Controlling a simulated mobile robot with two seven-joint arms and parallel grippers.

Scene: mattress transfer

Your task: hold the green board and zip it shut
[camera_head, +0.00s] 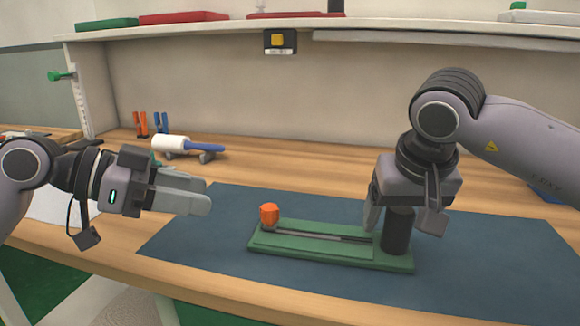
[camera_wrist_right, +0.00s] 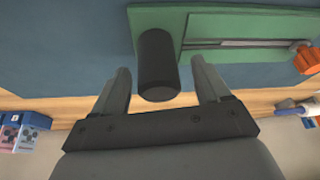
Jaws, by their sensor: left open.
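The green board (camera_head: 325,255) lies flat on the blue mat, with a grey zip track (camera_head: 310,233) along it. An orange knob (camera_head: 269,215), which looks like the zip's pull, stands at its left end. A black upright cylinder (camera_head: 396,236) stands at its right end. My right gripper (camera_head: 402,220) points down over the cylinder. In the right wrist view its open fingers (camera_wrist_right: 160,85) stand on either side of the cylinder (camera_wrist_right: 156,65), with gaps on both sides. My left gripper (camera_head: 208,194) is open, empty and left of the orange knob, above the mat's left part.
The blue mat (camera_head: 480,250) is clear around the board. A white roller with a blue handle (camera_head: 172,144) and orange-handled tools (camera_head: 150,123) stand at the back left. A shelf (camera_head: 330,32) runs along the back, above the wooden table (camera_head: 120,255).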

